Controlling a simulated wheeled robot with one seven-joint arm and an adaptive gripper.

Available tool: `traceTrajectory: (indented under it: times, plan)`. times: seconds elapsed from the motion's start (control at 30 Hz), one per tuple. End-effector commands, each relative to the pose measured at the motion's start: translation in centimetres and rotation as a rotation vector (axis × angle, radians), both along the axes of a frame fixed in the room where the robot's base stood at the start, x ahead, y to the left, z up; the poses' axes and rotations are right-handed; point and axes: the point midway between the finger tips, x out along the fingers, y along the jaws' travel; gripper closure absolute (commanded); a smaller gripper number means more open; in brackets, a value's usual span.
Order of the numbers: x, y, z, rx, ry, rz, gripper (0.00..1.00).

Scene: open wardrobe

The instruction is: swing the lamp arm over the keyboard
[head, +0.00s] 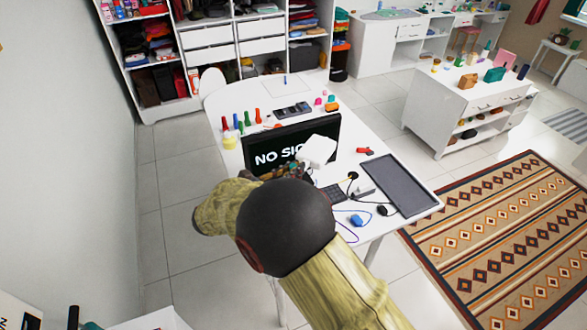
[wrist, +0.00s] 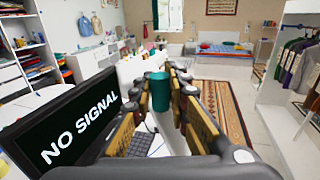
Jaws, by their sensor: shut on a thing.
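The white lamp head (head: 318,150) hangs in front of the right part of the monitor in the head view. My gripper (head: 285,171) is just left of it and low, partly hidden by my arm. In the wrist view my gripper (wrist: 160,100) has its fingers either side of a teal piece (wrist: 159,92) on the white lamp arm (wrist: 164,130), and is shut on it. The dark keyboard (head: 331,193) lies on the table, right of my gripper, its left part hidden by my arm. Some keys show in the wrist view (wrist: 157,144).
The black monitor (head: 262,156) reading "NO SIGNAL" stands close behind my gripper. A dark tray (head: 398,184) lies at the right of the white table (head: 350,130). A blue item (head: 357,220), cables and a red item (head: 365,151) lie nearby. Colored bottles (head: 240,121) stand behind the monitor.

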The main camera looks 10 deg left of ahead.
Motion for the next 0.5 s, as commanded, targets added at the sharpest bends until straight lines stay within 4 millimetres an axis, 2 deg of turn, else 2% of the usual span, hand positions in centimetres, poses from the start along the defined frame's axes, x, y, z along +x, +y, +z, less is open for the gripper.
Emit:
traceTrajectory:
  times: [0.1, 0.13, 0.43, 0.5]
  plan:
    - [-0.1, 0.04, -0.13, -0.001, 0.002, 0.0, 1.0]
    - [-0.1, 0.04, -0.14, -0.001, 0.002, 0.0, 0.83]
    - [-0.04, 0.04, -0.07, -0.001, 0.001, 0.001, 0.66]
    - [-0.03, 0.04, -0.06, 0.0, 0.0, 0.001, 0.66]
